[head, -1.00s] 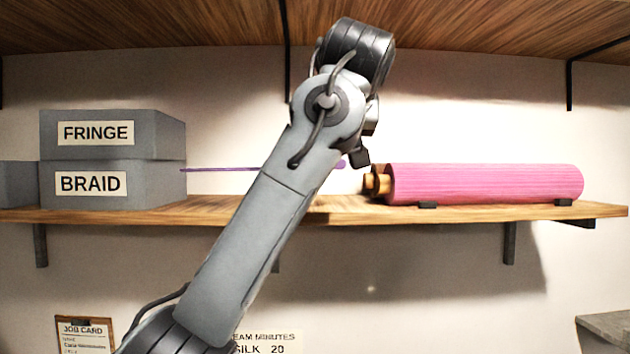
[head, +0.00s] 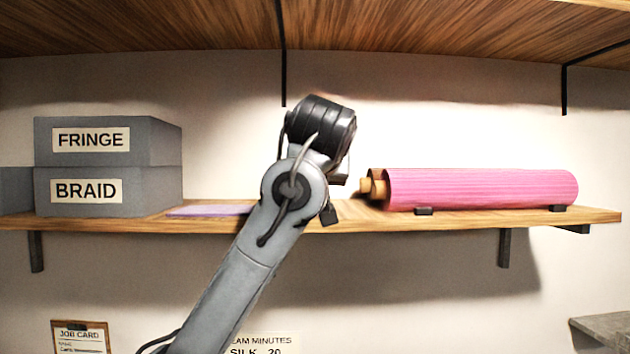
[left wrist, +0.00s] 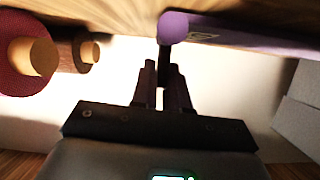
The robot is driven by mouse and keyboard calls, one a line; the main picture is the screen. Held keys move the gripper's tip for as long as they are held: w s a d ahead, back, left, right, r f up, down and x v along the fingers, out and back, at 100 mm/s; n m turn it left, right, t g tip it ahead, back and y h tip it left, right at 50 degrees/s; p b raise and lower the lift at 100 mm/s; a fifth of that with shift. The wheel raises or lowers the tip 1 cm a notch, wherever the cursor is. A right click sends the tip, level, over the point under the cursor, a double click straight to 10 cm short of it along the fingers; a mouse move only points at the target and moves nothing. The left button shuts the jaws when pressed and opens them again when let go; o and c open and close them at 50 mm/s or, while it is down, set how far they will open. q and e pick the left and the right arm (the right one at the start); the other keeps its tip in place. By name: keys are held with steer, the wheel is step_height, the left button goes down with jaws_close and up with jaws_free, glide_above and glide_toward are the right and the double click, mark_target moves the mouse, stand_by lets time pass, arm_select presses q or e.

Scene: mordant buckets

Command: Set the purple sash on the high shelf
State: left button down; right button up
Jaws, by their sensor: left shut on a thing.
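The purple sash (head: 208,210) lies low and flat at the surface of the wooden shelf (head: 450,217), just right of the grey boxes. Its right part is hidden behind my left arm in the head view. In the left wrist view the sash (left wrist: 255,38) stretches right from a rounded purple end, close along the shelf wood; I cannot tell whether it rests fully on it. My left gripper (left wrist: 163,75) is shut at that rounded end, on the sash. Its fingers are hidden behind my wrist in the head view. My right gripper is not in view.
Grey boxes labelled FRINGE (head: 108,140) and BRAID (head: 108,191) are stacked left of the sash. A pink roll (head: 480,188) lies on the shelf to the right. Another wooden shelf (head: 180,25) hangs above. A job card (head: 80,338) is on the wall below.

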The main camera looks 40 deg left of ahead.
arm_select(q)
steer(key=c, duration=1.1)
jaws_free()
steer(key=shift+s+d, duration=0.1)
steer(key=b+v, duration=0.3)
steer(key=v, duration=0.3)
steer(key=shift+s+d+f, duration=0.1)
steer(key=shift+f, duration=0.05)
steer(key=b+v, duration=0.2)
steer(key=v, duration=0.1)
steer(key=b+v, duration=0.2)
steer(key=b, duration=0.1)
steer(key=shift+s+d+r, duration=0.15)
steer(key=shift+d+r, duration=0.05)
steer(key=shift+r, duration=0.2)
